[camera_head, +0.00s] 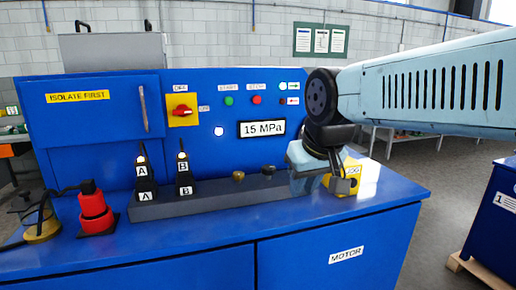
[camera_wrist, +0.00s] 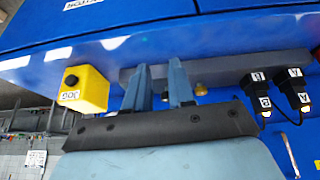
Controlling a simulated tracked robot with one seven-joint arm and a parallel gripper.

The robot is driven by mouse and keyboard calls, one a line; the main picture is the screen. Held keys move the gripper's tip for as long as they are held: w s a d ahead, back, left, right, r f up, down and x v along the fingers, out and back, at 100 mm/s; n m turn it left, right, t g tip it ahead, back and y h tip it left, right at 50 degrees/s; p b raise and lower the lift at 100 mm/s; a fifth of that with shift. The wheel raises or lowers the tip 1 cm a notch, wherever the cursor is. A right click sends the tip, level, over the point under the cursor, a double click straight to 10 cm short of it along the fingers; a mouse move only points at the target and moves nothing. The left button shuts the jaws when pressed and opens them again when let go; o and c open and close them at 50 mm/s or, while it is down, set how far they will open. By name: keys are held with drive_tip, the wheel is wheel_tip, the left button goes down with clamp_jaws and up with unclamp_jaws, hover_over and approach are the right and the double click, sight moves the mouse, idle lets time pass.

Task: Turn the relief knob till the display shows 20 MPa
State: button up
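The display (camera_head: 262,128) on the blue panel reads 15 MPa. My gripper (camera_head: 310,185) is at the right end of the block, right of both knobs in the head view. In the wrist view the fingers (camera_wrist: 163,88) are apart, with a brass knob (camera_wrist: 201,89) just beside the right finger. A small dark shape shows between the fingers, too hidden to name.
A yellow JOG box (camera_wrist: 86,90) stands close beside my gripper. The bench's front strip is clear.

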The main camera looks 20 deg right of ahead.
drive_tip(key=o, duration=0.8)
drive_tip(key=w+r+n+g, duration=0.1)
drive_tip(key=w+r, duration=0.1)
drive_tip(key=w, duration=0.1)
drive_tip(key=w+r+n+g, duration=0.1)
drive_tip(key=w+r, duration=0.1)
drive_tip(key=w, duration=0.2)
drive_tip(key=w+r+n+g+h, duration=0.1)
drive_tip(key=w+r+g, duration=0.1)
drive_tip(key=w, duration=0.2)
drive_tip(key=shift+w+a+r+n, duration=0.15)
drive_tip(key=shift+a+r+n, duration=0.15)
drive_tip(key=shift+n, duration=0.1)
drive_tip(key=r+n+g+h, duration=0.2)
drive_tip(key=n+g, duration=0.2)
drive_tip(key=g, duration=0.1)
hover_over(269, 167)
drive_tip(key=w+a, duration=0.4)
drive_tip(key=w, duration=0.1)
drive_tip(key=x, duration=1.4)
drive_tip(key=shift+w+f, duration=0.1)
drive_tip(key=shift+f, duration=0.1)
drive_tip(key=shift+c, duration=0.3)
drive_tip(key=c, duration=1)
